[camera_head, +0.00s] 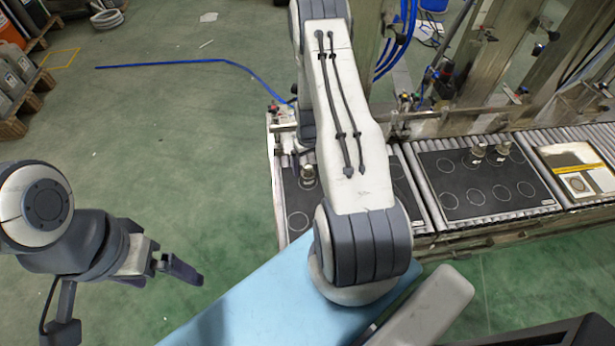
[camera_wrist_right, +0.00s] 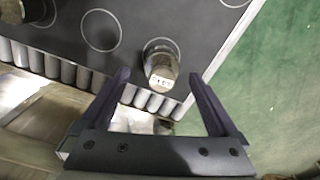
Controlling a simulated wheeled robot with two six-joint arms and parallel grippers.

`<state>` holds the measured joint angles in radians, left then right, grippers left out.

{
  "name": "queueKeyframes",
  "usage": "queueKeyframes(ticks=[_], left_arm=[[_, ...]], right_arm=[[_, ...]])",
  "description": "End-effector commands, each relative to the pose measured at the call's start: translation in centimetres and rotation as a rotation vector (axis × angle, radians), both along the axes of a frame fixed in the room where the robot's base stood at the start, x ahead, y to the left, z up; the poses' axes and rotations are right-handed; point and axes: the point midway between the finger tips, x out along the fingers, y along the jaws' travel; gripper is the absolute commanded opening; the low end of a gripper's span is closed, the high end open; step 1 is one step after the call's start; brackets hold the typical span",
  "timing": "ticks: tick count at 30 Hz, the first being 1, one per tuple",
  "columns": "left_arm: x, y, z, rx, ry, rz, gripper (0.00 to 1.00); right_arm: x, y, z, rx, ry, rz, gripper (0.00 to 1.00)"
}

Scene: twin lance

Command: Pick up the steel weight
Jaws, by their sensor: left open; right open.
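A small steel weight (camera_wrist_right: 160,68) with markings on its top stands near the edge of a dark mat with printed circles (camera_wrist_right: 130,45). In the right wrist view it is between and just beyond the fingertips of my open right gripper (camera_wrist_right: 159,77), with gaps visible at the sides. In the head view a steel weight (camera_head: 308,174) stands on the left mat (camera_head: 298,205), beside my right gripper (camera_head: 295,162), which is partly hidden by my arm. My left gripper (camera_head: 185,268) is open and empty over the floor at the left.
Another metal weight (camera_wrist_right: 12,10) is at the wrist view's top left corner. Two more weights (camera_head: 478,151) (camera_head: 502,148) stand on the middle mat (camera_head: 470,195). A roller conveyor (camera_head: 405,180) carries the mats. A pale blue surface (camera_head: 260,300) lies in front; open green floor is at left.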

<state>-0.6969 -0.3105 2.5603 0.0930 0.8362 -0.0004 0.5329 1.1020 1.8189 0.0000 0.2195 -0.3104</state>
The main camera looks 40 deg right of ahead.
Motion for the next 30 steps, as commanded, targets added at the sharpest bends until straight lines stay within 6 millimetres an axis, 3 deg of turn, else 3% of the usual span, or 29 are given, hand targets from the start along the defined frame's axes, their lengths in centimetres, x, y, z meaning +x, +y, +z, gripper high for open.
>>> queueKeyframes(ticks=[1,6,16,21,24,30], left_arm=[[0.0,0.0,-0.5,0.000,0.000,0.000,0.98],[0.0,0.0,-1.0,0.000,0.000,0.000,0.98],[0.0,0.0,-1.1,0.000,0.000,0.000,0.98],[0.0,0.0,-1.1,0.000,0.000,0.000,0.98],[0.0,0.0,-1.1,0.000,0.000,0.000,0.98],[0.0,0.0,-1.0,0.000,0.000,0.000,0.98]], right_arm=[[-0.1,0.2,-1.3,0.002,0.003,0.001,0.96],[0.0,0.3,-3.5,0.002,0.003,0.001,0.96],[0.1,0.3,-4.0,0.000,0.000,0.002,0.96],[0.1,0.3,-4.0,0.000,0.001,0.002,0.31],[0.1,0.3,-4.0,0.000,0.001,0.002,0.00],[0.2,0.2,-3.9,0.000,-0.001,0.002,0.00]])
